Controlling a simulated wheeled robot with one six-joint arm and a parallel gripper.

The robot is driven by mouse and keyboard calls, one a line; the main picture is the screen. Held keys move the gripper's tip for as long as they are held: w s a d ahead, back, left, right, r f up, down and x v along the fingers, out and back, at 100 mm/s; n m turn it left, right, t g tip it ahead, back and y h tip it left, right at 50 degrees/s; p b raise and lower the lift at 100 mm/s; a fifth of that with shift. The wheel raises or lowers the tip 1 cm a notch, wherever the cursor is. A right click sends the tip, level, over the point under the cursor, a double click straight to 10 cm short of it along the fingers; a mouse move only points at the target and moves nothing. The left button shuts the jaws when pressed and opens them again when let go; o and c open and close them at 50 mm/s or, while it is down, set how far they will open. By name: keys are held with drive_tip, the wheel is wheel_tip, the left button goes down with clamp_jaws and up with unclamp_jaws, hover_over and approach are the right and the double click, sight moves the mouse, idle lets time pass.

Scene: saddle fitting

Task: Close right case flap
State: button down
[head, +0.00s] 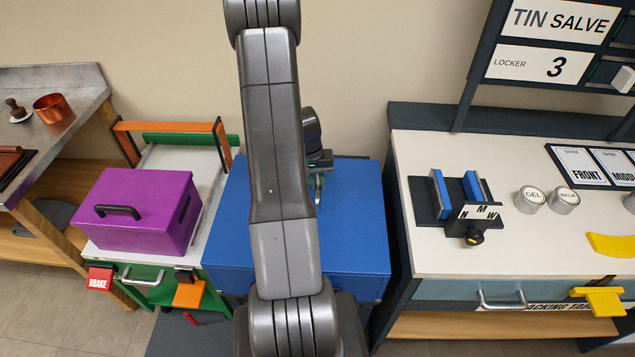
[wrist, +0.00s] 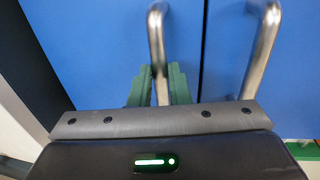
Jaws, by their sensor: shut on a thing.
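The blue case (head: 355,215) stands between the green cart and the right-hand bench, and my arm covers its middle. In the head view its top looks flat and level. In the wrist view two blue panels meet at a thin seam, each with a metal bar handle. My gripper (head: 317,182) is over the case just right of my arm. In the wrist view its green fingers (wrist: 160,88) are closed around one handle (wrist: 156,38), on the panel nearer the bench, which appears to be the right flap (wrist: 95,45). The other handle (wrist: 262,45) is free.
A purple box (head: 140,210) sits on the green cart (head: 145,288) at left. The bench (head: 430,250) at right carries a dark fixture with blue pads (head: 455,198) and tins (head: 545,200). A wall (head: 345,60) is behind the case.

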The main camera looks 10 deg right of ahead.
drive_tip(key=shift+s+f, duration=0.15)
drive_tip(key=shift+f, duration=0.2)
drive_tip(key=c, duration=1.4)
unclamp_jaws()
drive_tip(key=shift+f, duration=0.15)
drive_tip(key=shift+o, duration=0.2)
drive_tip(key=shift+a, duration=0.1)
drive_tip(key=shift+r, duration=0.2)
drive_tip(key=shift+w+r, duration=0.25)
drive_tip(key=shift+r, duration=0.15)
wheel_tip(320, 180, up, 13)
drive_tip(key=a, duration=0.2)
drive_tip(key=shift+f, duration=0.15)
drive_tip(key=shift+w, duration=0.1)
